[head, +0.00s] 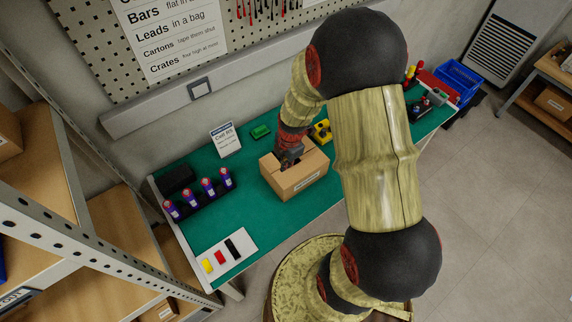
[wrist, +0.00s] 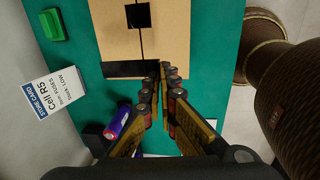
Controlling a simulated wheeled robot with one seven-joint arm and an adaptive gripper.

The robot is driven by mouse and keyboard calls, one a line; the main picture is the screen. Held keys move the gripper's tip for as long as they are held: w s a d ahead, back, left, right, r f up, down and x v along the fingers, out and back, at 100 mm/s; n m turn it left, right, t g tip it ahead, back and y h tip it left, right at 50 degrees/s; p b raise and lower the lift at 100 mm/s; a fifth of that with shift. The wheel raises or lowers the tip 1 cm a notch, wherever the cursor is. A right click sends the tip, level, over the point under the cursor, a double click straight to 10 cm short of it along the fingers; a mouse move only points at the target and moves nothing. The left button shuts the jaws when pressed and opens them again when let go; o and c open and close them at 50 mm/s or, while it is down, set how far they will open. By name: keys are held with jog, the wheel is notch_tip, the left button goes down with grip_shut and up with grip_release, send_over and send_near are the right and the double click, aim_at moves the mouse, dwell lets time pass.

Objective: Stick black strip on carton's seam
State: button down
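The brown carton (head: 303,184) stands on the green bench top, and its top shows in the wrist view (wrist: 115,40). A thin seam line runs along that top, with a black square (wrist: 138,15) on it. A dark band (wrist: 125,69) lies across the carton's near end in the wrist view, beside my fingertips; I cannot tell what it is. A black strip (head: 232,248) lies on a white card (head: 240,262) at the bench's left front. My gripper (wrist: 161,70) is over the carton, its fingertips together with nothing clear between them. Contact is unclear.
A red strip (head: 220,257) and a yellow strip (head: 207,265) share the card. Several purple bottles (head: 208,187) stand in a black rack left of the carton. A sign (head: 225,140), a green box (head: 261,131) and a yellow item (head: 321,131) stand behind.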

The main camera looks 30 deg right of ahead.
aim_at(285, 177)
notch_tip(285, 177, down, 6)
jog(key=b, duration=0.3)
jog(key=shift+r, duration=0.2)
jog(key=shift+f+b, duration=0.4)
jog(key=shift+b, duration=0.15)
jog(key=shift+f+b, duration=0.3)
jog(key=shift+b, duration=0.25)
dwell(1.8)
jog(key=c, duration=2.3)
grip_release()
jog(key=o, duration=0.3)
jog(key=shift+o, duration=0.2)
jog(key=shift+r, duration=0.1)
notch_tip(285, 177, up, 12)
jog(key=s, duration=0.1)
jog(key=shift+s, duration=0.35)
